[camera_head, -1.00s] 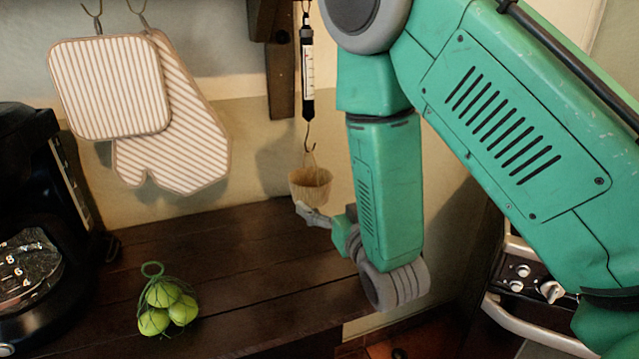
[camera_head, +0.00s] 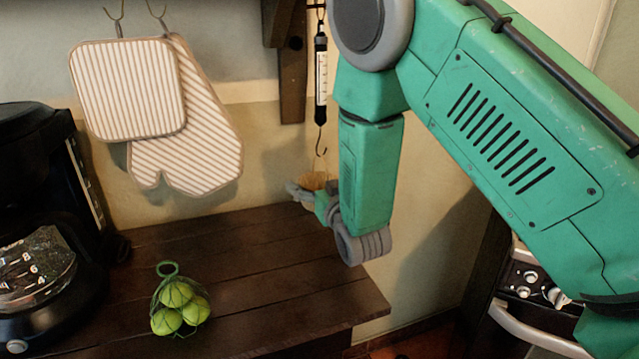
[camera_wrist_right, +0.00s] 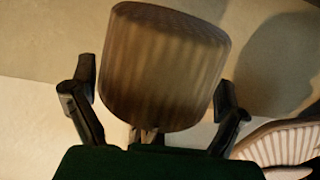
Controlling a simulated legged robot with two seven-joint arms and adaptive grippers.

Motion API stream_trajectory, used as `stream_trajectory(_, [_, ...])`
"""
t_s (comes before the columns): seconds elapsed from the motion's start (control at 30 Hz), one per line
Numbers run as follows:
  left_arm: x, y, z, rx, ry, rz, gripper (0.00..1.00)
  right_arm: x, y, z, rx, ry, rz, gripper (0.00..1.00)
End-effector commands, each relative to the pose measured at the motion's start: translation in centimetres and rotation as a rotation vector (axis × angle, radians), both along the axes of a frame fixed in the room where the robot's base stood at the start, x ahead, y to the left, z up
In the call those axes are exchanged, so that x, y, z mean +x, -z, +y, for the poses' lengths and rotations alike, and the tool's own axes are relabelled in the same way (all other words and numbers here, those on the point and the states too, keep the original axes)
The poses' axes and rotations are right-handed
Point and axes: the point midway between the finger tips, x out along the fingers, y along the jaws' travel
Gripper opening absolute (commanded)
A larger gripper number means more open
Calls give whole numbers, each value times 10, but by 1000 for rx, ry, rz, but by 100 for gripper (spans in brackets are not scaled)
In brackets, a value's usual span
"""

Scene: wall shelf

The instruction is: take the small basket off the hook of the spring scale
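The small woven basket (camera_head: 315,181) is at the lower end of the spring scale (camera_head: 321,75), partly hidden behind my right gripper and arm. The scale's hook (camera_head: 320,148) shows just above it; whether the basket's handle still rests on the hook is not clear. In the right wrist view the basket (camera_wrist_right: 160,70) fills the space between the two spread fingers (camera_wrist_right: 155,90), close to both; firm contact is not visible. My left gripper is not in view.
A wooden counter (camera_head: 240,260) lies below, with a net of limes (camera_head: 180,308) and a coffee maker (camera_head: 35,230) at left. A striped pot holder (camera_head: 127,88) and mitt (camera_head: 190,155) hang on the wall. A stove (camera_head: 530,285) is at right.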

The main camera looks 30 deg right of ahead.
Motion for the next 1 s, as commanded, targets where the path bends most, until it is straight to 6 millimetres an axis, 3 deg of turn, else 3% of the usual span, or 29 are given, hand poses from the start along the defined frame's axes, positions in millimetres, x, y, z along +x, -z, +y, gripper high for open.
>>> stream_trajectory(0.03, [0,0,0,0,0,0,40,0,0,-1,1,0,0,72])
stream_trajectory(0.1, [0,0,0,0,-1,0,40,0,1,-3,2,0,1,49])
stream_trajectory(1.0, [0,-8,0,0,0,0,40,-1,-8,-6,5,6,0,47])
